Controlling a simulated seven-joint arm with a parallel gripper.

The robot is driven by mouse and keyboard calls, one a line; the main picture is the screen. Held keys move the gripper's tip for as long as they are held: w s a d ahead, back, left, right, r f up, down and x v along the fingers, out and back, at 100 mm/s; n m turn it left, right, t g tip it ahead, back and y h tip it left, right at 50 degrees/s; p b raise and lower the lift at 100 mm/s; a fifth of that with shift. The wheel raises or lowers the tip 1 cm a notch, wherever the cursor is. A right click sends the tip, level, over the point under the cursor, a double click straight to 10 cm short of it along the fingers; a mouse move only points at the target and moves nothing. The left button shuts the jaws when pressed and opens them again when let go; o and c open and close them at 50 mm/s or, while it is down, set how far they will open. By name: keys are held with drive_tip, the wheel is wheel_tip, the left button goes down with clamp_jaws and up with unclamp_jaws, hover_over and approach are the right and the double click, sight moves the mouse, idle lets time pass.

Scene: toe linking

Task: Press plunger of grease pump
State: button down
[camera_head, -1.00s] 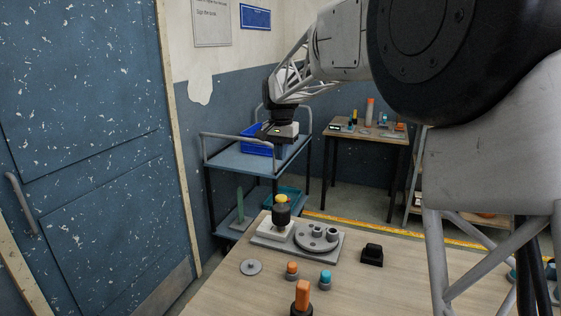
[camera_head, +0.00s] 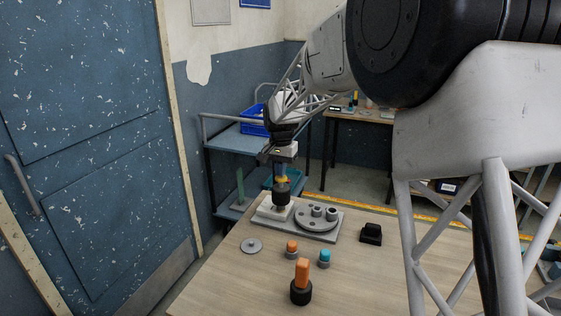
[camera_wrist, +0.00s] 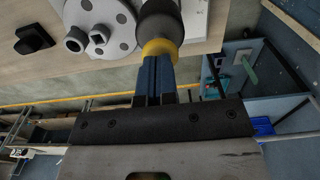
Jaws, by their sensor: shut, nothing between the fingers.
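The grease pump (camera_head: 281,192) is a dark upright cylinder with a yellow plunger cap (camera_head: 282,180), standing on a pale block at the left of a grey base plate on the table. My gripper (camera_head: 280,174) points straight down over the cap, with its blue fingers shut and empty. In the wrist view the fingertips (camera_wrist: 158,59) meet the edge of the yellow cap (camera_wrist: 160,48), and the dark pump body (camera_wrist: 160,22) shows beyond it. I cannot tell whether the tips touch the cap or hover just above it.
A grey disc with short posts (camera_head: 316,217) sits right beside the pump. A black block (camera_head: 371,234), an orange-topped piece (camera_head: 291,248), a blue-topped piece (camera_head: 324,257), an orange-handled tool (camera_head: 301,284) and a flat washer (camera_head: 251,246) lie around. A blue cart (camera_head: 240,142) stands behind.

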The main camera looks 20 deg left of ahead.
sight(281, 179)
drive_tip(key=shift+f, duration=0.3)
drive_tip(key=shift+f, duration=0.1)
drive_tip(key=shift+f, duration=1.4)
drive_tip(key=shift+r, duration=0.1)
wheel_tip(281, 179, up, 14)
drive_tip(key=shift+r, duration=0.15)
idle(0.5)
